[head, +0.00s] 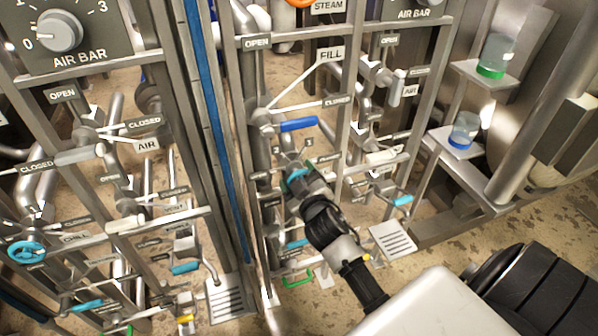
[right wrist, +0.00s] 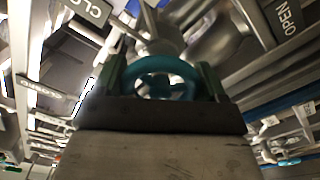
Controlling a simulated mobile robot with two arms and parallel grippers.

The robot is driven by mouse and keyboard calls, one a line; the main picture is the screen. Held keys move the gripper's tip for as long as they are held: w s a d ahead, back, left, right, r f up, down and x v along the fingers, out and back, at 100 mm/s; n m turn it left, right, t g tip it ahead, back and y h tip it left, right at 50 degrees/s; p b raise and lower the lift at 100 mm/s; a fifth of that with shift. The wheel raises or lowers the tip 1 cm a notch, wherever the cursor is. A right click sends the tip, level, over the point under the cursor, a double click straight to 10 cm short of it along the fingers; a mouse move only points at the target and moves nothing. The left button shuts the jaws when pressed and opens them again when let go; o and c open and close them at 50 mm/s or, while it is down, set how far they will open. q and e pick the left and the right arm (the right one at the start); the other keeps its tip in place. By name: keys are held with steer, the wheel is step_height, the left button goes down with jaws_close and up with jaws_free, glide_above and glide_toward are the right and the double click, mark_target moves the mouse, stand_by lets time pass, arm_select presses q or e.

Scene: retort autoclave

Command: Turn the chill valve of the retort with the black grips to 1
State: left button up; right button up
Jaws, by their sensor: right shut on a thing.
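The wheel's pointer and exact setting cannot be made out. I see no black grips clearly. My left gripper is not in view.
A similar blue handwheel (head: 26,251) is on the left panel. A blue lever grip (head: 298,125) and a pale grip (head: 384,157) are close to my right gripper. Metal frame posts and pipes crowd around it. Floor drain grates (head: 393,241) lie below.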

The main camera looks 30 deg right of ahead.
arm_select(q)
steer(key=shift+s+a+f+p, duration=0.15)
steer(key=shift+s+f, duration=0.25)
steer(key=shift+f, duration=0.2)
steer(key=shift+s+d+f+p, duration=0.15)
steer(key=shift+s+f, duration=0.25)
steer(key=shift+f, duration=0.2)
arm_select(e)
steer(key=shift+n, duration=1)
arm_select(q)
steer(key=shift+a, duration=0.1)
arm_select(e)
steer(key=o, duration=0.9)
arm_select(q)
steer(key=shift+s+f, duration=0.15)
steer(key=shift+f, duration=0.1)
arm_select(e)
steer(key=v, duration=1)
steer(key=shift+s, duration=0.4)
